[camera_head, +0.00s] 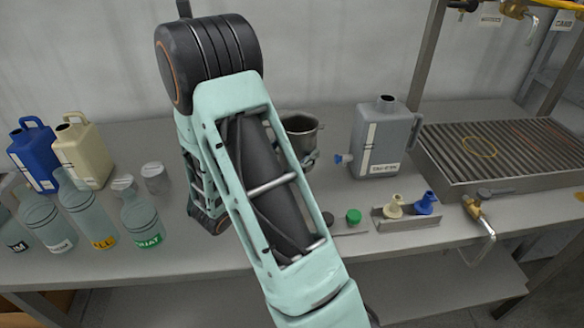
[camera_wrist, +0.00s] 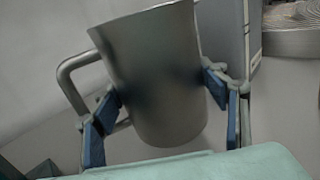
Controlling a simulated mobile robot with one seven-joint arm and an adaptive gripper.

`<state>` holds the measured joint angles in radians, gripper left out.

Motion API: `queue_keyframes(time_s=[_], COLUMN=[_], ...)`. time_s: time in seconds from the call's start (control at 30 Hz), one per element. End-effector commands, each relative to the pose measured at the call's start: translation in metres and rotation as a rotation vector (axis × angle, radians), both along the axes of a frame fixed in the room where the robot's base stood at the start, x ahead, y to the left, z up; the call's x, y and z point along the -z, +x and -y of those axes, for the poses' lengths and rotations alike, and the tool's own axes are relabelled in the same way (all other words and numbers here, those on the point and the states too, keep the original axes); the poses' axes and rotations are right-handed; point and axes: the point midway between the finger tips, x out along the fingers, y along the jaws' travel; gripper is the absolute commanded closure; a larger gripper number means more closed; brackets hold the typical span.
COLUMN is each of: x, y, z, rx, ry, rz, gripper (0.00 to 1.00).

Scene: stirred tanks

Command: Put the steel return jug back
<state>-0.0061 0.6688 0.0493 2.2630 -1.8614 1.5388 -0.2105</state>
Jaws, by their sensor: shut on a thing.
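The steel return jug (camera_head: 299,130) is a grey metal cup, partly hidden behind my arm in the head view, in front of the back wall. In the wrist view the jug (camera_wrist: 155,60) fills the middle, its loop handle on the left and its body slanted in the picture. My gripper (camera_wrist: 162,95) is shut on the jug, with blue finger pads on both sides of its body. In the head view one finger (camera_head: 311,158) shows at the jug's right side. I cannot tell whether the jug's base touches the bench.
A grey jerrycan (camera_head: 382,140) with a blue tap stands close right of the jug. A slatted drain tray (camera_head: 500,152) is further right. A small rack (camera_head: 405,217) holds cream and blue pieces. Blue and cream jugs and several labelled bottles (camera_head: 142,222) stand at left.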

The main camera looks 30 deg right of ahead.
Motion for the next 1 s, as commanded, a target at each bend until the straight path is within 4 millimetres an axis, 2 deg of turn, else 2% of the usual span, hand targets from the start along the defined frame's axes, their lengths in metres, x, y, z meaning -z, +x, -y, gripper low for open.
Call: queue_keyframes(time_s=[0.17,0.43,0.87,0.9,1.0], x=[0.008,0.042,0.046,0.047,0.046], y=[0.006,0.011,0.011,0.011,0.011], z=[-0.002,-0.003,-0.004,-0.004,-0.004], rx=[0.001,0.002,0.001,0.001,0.001], ry=[-0.003,-0.001,-0.002,0.000,0.001], rz=[0.002,0.003,0.004,0.002,0.002], gripper=[0.73,0.73,0.73,0.32,0.21])
